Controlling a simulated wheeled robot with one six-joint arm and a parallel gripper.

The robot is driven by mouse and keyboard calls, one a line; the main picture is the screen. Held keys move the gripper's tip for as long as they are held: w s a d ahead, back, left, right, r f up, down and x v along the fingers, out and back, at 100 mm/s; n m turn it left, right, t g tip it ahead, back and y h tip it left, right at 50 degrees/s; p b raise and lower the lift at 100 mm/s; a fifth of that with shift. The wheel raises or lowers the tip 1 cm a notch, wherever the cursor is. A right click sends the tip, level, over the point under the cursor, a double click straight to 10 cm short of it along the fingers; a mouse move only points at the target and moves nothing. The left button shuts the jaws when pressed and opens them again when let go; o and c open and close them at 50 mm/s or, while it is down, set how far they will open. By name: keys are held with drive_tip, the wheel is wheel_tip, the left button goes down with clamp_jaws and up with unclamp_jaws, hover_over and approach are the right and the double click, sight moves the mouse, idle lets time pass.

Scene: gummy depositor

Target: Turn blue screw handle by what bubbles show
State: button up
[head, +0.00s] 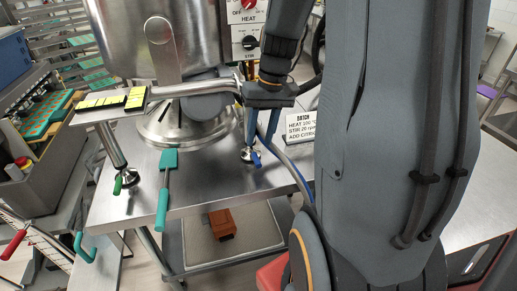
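The blue screw handle (256,159) is small and sits by a silver levelling foot on the steel table, below the kettle. My gripper (262,138) points down just above it, with two bluish fingers apart. I cannot tell whether the fingertips touch the handle. Yellow strips with dark edges (110,100) lie on a flat bar left of the kettle. They may be the levels, but no bubbles can be made out at this size. A green screw handle (118,185) is on the left foot.
A steel kettle (115,40) stands behind, with a control panel (248,30) beside it. A green spatula (165,190) lies across the table's front edge. A batch card (300,126) stands right of my gripper. A brown block (222,224) sits on the lower shelf.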

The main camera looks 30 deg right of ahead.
sight(257, 158)
drive_tip(key=shift+w+f+p, duration=0.2)
drive_tip(key=shift+f+p, duration=0.2)
drive_tip(key=shift+f, duration=1.4)
drive_tip(key=shift+w+f+p, duration=0.15)
drive_tip(key=shift+f+p, duration=0.25)
drive_tip(key=shift+f, duration=1.4)
drive_tip(key=shift+a, duration=0.1)
clamp_jaws()
